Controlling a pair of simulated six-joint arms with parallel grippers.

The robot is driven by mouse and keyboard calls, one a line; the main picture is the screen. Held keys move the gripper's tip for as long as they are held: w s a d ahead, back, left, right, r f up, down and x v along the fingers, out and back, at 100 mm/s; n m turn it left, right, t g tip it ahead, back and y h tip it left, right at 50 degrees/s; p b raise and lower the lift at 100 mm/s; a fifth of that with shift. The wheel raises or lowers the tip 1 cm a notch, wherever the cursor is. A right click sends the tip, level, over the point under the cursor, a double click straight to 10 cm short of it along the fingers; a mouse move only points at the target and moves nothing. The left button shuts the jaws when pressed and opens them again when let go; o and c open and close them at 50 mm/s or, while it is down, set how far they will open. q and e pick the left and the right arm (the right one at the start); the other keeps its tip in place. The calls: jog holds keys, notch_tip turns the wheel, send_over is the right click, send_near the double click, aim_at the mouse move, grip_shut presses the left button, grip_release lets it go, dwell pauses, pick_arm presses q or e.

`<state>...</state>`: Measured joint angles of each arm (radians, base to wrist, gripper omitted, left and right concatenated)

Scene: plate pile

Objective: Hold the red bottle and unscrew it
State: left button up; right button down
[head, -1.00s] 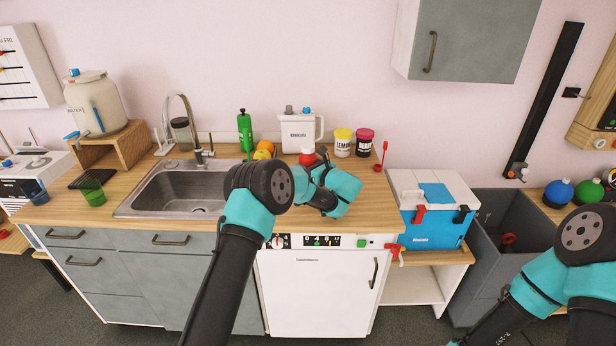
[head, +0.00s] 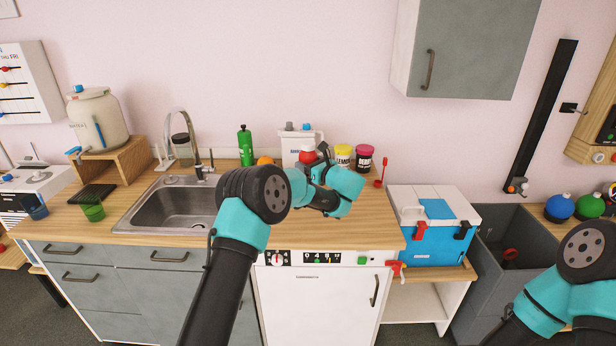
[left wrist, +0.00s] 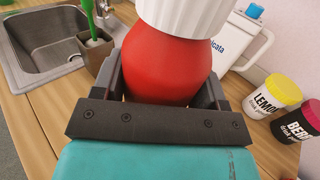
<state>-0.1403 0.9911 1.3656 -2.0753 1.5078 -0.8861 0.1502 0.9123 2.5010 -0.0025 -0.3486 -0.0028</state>
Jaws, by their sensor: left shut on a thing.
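The red bottle (left wrist: 168,65) fills the middle of the left wrist view, with a white ribbed cap (left wrist: 185,14) on top, cut off by the picture's upper edge. In the head view only a small red part (head: 307,152) of it shows, in front of a white jug. My left gripper (left wrist: 163,82) is shut on the red bottle, one finger on each side of it. In the head view the left gripper (head: 323,158) is above the counter, partly hidden by my own wrist. Whether the bottle touches the counter cannot be seen. My right gripper is outside the picture.
The white jug (head: 290,150), yellow-lidded tub (head: 343,153) and pink-lidded tub (head: 364,156) stand behind. A green bottle (head: 245,147) stands left, beyond the sink (head: 165,208). A blue cooler box (head: 432,240) is at the right. The counter front (head: 370,225) is clear.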

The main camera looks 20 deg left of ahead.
aim_at(308, 156)
pick_arm(q)
jog(key=shift+r, duration=1.55)
